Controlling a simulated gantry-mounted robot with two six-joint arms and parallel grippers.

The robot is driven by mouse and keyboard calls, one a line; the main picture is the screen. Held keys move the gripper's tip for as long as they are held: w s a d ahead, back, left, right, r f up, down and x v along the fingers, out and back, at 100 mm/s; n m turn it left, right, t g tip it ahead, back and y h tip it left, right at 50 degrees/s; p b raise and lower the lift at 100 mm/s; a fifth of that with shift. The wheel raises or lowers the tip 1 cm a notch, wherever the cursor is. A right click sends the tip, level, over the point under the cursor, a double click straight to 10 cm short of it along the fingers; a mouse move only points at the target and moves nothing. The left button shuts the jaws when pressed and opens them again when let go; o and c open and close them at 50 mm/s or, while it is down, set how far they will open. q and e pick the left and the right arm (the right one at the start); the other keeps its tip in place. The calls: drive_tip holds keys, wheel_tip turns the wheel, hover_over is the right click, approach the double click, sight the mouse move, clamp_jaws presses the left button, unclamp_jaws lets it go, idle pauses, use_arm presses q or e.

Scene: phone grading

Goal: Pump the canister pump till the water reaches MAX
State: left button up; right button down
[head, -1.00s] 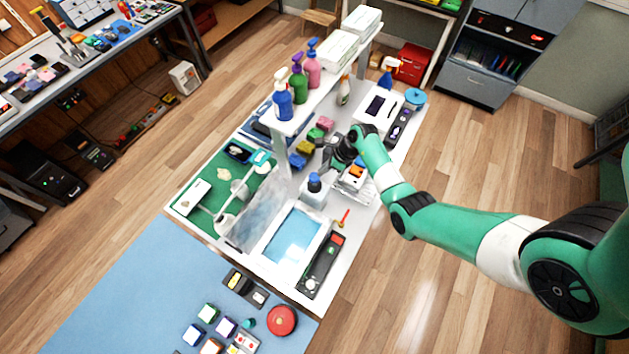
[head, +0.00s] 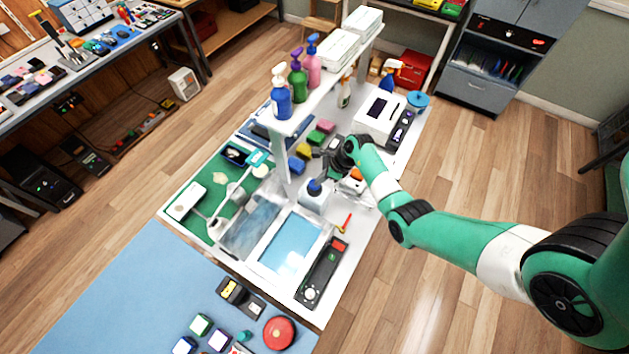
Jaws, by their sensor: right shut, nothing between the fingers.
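The canister pump appears to be the small white bottle (head: 313,201) with a blue top (head: 315,186), standing upright on the white bench behind the blue-filled tray. Its water level and any MAX mark are too small to read. My right gripper (head: 326,173) is shut and empty, just behind and above the blue top. I cannot tell whether it touches the top. My left gripper is not in view.
A shelf post (head: 283,165) stands close left of the canister. Blue, green and pink pump bottles (head: 298,80) stand on the shelf above. A white-rimmed blue tray (head: 325,232) and an orange-handled tool (head: 345,222) lie in front. Coloured sponges (head: 304,151) lie behind.

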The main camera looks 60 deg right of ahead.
drive_tip(key=shift+s+f+p, duration=0.15)
drive_tip(key=shift+p, duration=0.35)
drive_tip(key=s+p, duration=0.2)
drive_tip(key=r+p, duration=0.1)
drive_tip(key=shift+s+d, duration=0.35)
drive_tip(key=shift+s, duration=0.05)
drive_tip(key=shift+f, duration=0.1)
use_arm(q)
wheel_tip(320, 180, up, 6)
drive_tip(key=p, duration=0.2)
drive_tip(key=shift+p, duration=0.35)
use_arm(e)
drive_tip(key=v, duration=1.1)
drive_tip(key=shift+r, duration=0.3)
drive_tip(key=shift+s, duration=0.1)
